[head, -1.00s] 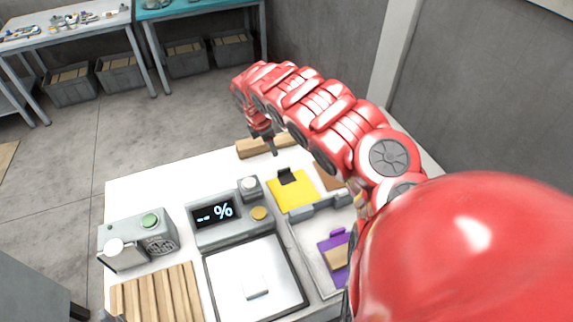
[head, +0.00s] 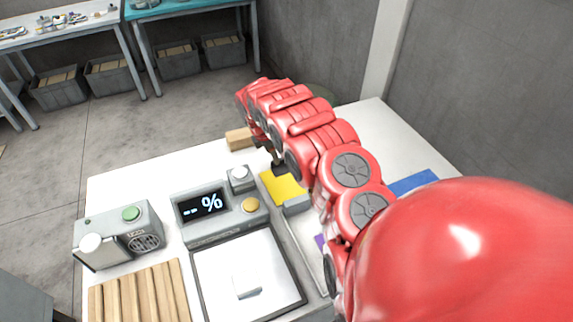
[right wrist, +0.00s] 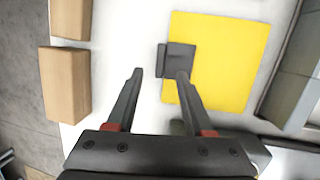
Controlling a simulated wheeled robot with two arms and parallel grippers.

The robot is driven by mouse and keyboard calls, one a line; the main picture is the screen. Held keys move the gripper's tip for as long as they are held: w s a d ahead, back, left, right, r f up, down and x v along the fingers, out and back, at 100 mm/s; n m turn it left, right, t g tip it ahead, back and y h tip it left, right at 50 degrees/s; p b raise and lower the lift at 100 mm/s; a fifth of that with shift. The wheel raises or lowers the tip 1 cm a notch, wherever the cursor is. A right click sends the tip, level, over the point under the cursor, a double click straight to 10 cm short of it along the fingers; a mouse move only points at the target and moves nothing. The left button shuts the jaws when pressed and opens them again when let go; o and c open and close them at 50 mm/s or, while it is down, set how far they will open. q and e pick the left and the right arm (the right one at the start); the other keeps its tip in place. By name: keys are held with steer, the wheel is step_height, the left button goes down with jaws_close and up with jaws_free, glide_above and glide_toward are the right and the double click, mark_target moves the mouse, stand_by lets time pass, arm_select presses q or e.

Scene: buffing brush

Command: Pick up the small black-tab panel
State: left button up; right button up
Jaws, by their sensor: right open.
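The yellow panel with a black tab (head: 284,187) lies on the white table behind the display unit, partly hidden by my right arm. In the right wrist view the flat yellow panel (right wrist: 228,62) has its black tab (right wrist: 176,58) at its left edge. My right gripper (right wrist: 160,74) is open and empty. Its right finger overlaps the tab in that view, while its left finger is over bare white table. I cannot tell whether it touches the tab. In the head view the gripper (head: 278,164) is just beyond the yellow panel. My left gripper is out of view.
Wooden blocks (right wrist: 65,85) lie beside the gripper, left in the wrist view. A grey display unit (head: 205,208), a grey button box (head: 118,235) and wooden slats (head: 138,292) occupy the table's left. A blue piece (head: 412,182) lies on the right.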

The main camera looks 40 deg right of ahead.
mark_target(287, 178)
steer(key=shift+d+p+x, duration=0.2)
steer(key=shift+p+x, duration=0.35)
steer(key=shift+x, duration=1.55)
steer(key=shift+s+r, duration=0.1)
jaws_close()
